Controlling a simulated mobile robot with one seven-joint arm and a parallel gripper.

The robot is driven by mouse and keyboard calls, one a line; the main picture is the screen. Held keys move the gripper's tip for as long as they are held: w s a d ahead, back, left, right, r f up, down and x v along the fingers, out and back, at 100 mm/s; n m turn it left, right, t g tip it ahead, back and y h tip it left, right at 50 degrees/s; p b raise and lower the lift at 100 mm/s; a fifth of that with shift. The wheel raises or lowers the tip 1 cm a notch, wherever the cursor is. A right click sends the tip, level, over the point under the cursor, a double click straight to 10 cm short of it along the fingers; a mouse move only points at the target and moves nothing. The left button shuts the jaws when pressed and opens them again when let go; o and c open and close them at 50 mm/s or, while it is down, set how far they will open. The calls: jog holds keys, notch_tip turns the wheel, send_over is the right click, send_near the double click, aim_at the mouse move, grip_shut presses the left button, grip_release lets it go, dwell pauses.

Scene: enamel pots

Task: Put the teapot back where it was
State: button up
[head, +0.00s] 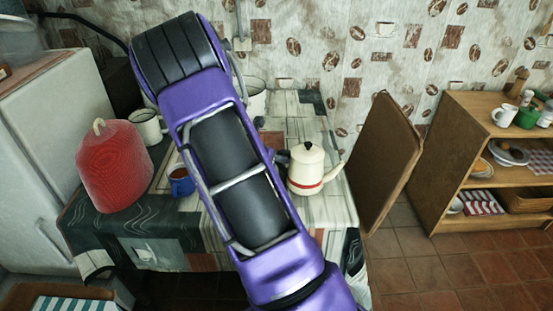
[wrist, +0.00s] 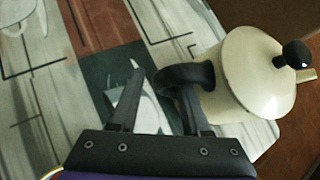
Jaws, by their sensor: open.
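The teapot (head: 304,172) is a cream enamel pot with a red band, a black lid knob and a spout pointing right. It stands upright near the right end of the table (head: 330,211) in the head view. In the wrist view the teapot (wrist: 243,82) is at the right, with its black handle (wrist: 170,80) towards my gripper (wrist: 158,80). My gripper is open, with the handle's loop at its right finger. I cannot tell whether they touch. My purple arm hides my gripper in the head view.
A red knitted cover (head: 114,166), a white mug (head: 146,127) and a blue mug (head: 181,182) are on the table's left part. A brown board or chair back (head: 383,160) stands close to the right of the teapot. A wooden shelf (head: 458,120) is farther right.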

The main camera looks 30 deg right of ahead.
jog(key=shift+r, duration=0.2)
jog(key=p+v, duration=0.2)
jog(key=v, duration=1)
